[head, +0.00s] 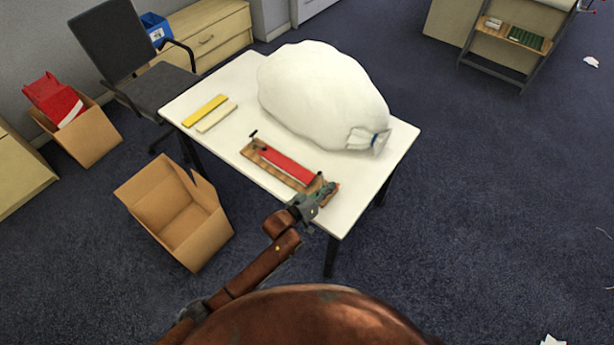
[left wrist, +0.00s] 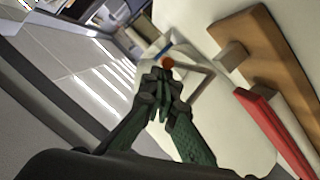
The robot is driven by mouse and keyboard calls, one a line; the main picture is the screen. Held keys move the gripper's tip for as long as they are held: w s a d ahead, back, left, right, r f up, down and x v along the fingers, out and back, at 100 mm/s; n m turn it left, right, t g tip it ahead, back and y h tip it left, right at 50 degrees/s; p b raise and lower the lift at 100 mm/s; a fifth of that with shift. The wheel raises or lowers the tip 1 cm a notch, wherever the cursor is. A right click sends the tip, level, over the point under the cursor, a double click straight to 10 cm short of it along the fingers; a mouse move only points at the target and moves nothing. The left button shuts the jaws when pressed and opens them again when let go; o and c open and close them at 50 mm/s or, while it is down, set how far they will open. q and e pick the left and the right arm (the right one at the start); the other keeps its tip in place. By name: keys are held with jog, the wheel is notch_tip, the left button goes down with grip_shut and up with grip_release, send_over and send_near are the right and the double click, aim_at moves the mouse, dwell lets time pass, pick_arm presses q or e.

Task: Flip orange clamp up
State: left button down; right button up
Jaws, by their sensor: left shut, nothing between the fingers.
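A wooden board (head: 250,153) with a red strip (head: 286,166) on it lies along the near edge of the white table. My left gripper (head: 328,189) is shut and empty, at the board's near right end. The rest of the clamp is mostly hidden behind the gripper. A dark upright piece (head: 253,133) stands at the board's far left end. My right gripper is not in view.
A large white sack (head: 318,92) fills the back right of the table (head: 228,92). Yellow (head: 205,110) and cream (head: 216,117) bars lie at left. An open cardboard box (head: 178,214) stands on the floor in front. The tabletop right of the board is clear.

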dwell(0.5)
pick_arm(q)
jog(key=s+a+r+p, duration=0.4)
jog(key=s+a+r, duration=0.1)
jog(key=a, duration=0.3)
jog(key=shift+s+a+r, duration=0.25)
jog(key=shift+s+r, duration=0.05)
jog(key=shift+r, duration=0.05)
dwell(0.4)
